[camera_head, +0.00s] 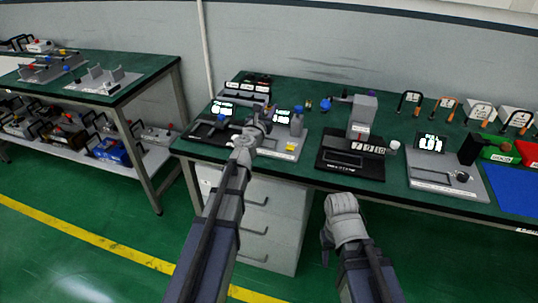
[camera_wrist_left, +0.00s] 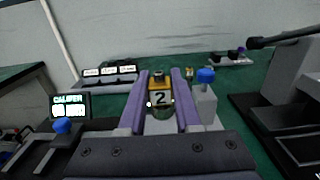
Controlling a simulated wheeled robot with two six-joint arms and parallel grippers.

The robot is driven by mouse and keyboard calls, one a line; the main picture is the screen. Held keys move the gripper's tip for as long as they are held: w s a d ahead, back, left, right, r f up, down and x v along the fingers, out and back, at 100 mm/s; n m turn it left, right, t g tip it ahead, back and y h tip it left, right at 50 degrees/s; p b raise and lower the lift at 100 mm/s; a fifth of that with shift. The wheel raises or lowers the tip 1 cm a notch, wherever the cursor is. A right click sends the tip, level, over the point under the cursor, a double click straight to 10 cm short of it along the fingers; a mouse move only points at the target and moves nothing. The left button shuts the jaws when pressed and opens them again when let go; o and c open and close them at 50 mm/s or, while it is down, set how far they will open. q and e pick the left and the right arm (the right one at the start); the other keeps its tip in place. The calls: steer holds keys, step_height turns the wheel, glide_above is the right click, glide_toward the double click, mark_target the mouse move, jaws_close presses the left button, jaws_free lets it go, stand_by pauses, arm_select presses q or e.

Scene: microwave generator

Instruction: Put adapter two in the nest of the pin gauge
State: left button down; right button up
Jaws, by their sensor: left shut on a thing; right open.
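My left gripper (camera_head: 264,118) is over the bench at a grey gauge station. In the left wrist view its two purple fingers (camera_wrist_left: 161,105) are shut on adapter two (camera_wrist_left: 161,95), which has a yellow top and a white label "2". The adapter looks upright; the gripper hides it in the head view. A grey block with a blue knob (camera_wrist_left: 205,98) stands just right of the fingers; it also shows in the head view (camera_head: 297,122). I take this station for the pin gauge, but its lettering is unreadable and its nest is hidden. My right gripper (camera_head: 328,238) is open, in front of the bench.
A caliper station with a lit display (camera_wrist_left: 70,106) stands left. A rack with white labels (camera_wrist_left: 110,74) is behind. A black-based gauge with a tall grey column (camera_head: 361,117) stands close on the right. Farther right are another display station (camera_head: 430,144) and a blue mat (camera_head: 513,188).

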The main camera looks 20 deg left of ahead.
mark_target(269, 143)
arm_select(q)
steer(key=shift+f+b, duration=5.05)
steer(key=shift+f, duration=0.4)
steer(key=shift+r, duration=0.15)
steer(key=c, duration=1)
jaws_free()
steer(key=shift+f, duration=0.2)
steer(key=shift+c, duration=0.2)
steer(key=o, duration=0.4)
steer(key=shift+o, duration=0.2)
steer(key=shift+r, duration=0.15)
